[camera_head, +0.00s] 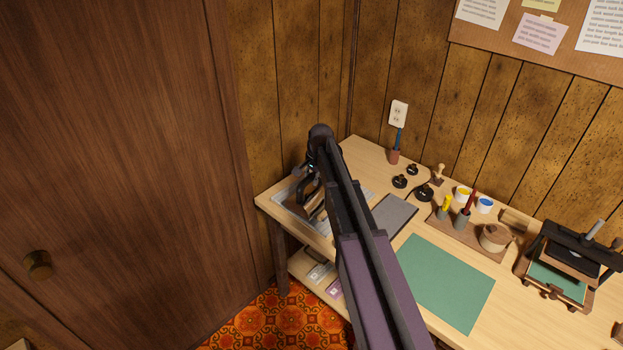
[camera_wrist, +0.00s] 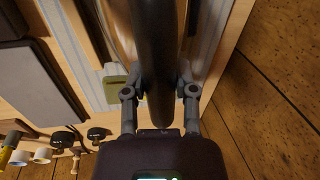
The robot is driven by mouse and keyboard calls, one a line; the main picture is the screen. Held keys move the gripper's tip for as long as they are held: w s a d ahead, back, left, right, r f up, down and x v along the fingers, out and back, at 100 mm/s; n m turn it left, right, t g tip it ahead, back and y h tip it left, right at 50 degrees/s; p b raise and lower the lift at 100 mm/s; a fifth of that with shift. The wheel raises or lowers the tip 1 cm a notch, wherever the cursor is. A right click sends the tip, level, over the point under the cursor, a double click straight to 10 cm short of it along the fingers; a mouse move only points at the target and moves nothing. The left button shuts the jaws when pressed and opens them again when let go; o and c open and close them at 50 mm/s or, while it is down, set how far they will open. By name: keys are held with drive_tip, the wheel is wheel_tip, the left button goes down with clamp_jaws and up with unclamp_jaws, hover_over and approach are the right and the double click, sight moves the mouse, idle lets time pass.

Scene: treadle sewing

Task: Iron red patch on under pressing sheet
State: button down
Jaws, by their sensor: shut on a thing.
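My gripper (camera_wrist: 159,93) is shut on a thick dark bar (camera_wrist: 154,45), which looks like the iron's handle. The body of the held thing is mostly hidden behind the bar and my fingers. In the head view, my gripper (camera_head: 311,188) is over the left end of the table, largely hidden by my arm. A pale grey, striped flat piece (camera_head: 312,222) lies beneath it there. It also shows in the wrist view (camera_wrist: 207,40). A small olive-green piece (camera_wrist: 117,88) shows beside the left finger. I cannot make out the red patch or tell which piece is the pressing sheet.
The wooden table (camera_head: 385,248) stands against the panelled wall. To the right are a dark grey pad (camera_head: 395,214), a green mat (camera_head: 445,282), stampers, paint pots and a small press (camera_head: 565,268). A brown door (camera_head: 110,170) is at left.

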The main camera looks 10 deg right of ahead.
drive_tip(key=shift+r+p, duration=3.65)
drive_tip(key=shift+r, duration=0.25)
